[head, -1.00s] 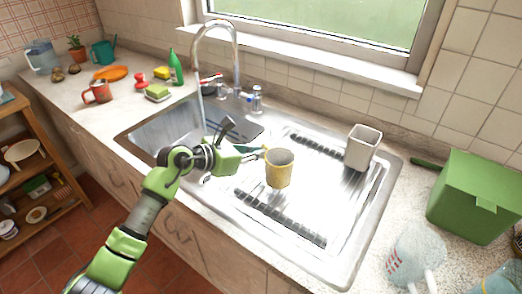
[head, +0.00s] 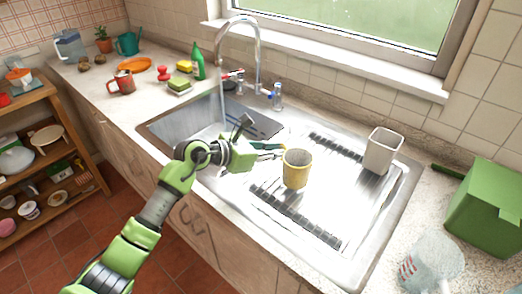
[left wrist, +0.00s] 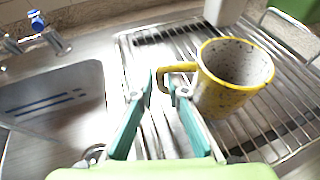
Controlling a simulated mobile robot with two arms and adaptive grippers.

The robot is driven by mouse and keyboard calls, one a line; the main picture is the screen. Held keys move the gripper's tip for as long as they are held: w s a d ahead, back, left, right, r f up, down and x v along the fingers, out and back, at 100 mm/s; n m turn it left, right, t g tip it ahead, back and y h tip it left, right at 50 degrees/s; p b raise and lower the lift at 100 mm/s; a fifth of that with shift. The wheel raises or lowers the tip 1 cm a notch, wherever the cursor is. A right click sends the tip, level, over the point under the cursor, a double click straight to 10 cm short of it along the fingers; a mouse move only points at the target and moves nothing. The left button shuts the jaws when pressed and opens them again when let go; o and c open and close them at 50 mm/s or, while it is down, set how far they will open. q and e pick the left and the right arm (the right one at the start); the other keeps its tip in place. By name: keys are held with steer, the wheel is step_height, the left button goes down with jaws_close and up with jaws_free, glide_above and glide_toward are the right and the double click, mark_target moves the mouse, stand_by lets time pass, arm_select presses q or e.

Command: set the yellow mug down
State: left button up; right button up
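The yellow mug (head: 296,170), speckled inside, is over the ribbed drainboard of the steel sink (head: 340,240). It looks nearly upright, its opening facing up. I cannot tell whether its base touches the board. In the left wrist view the mug (left wrist: 222,95) is right of centre with its handle toward my fingers. My left gripper (head: 280,151) comes in from the left. In the left wrist view its teal fingertips (left wrist: 160,78) close in on either side of the handle, shut on it. My right gripper is not in view.
A white square cup (head: 382,152) stands at the drainboard's back right. The basin and faucet (head: 240,25) are to the left. A green box (head: 485,210) and a clear jug (head: 432,265) stand on the right counter. Bare drainboard lies around the mug.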

arm_select(q)
steer(key=b+v, duration=0.1)
steer(key=v, duration=0.9)
steer(key=shift+f+b, duration=0.2)
steer(key=shift+b, duration=0.1)
steer(key=shift+s+a+r, duration=0.35)
steer(key=shift+s+a, duration=0.1)
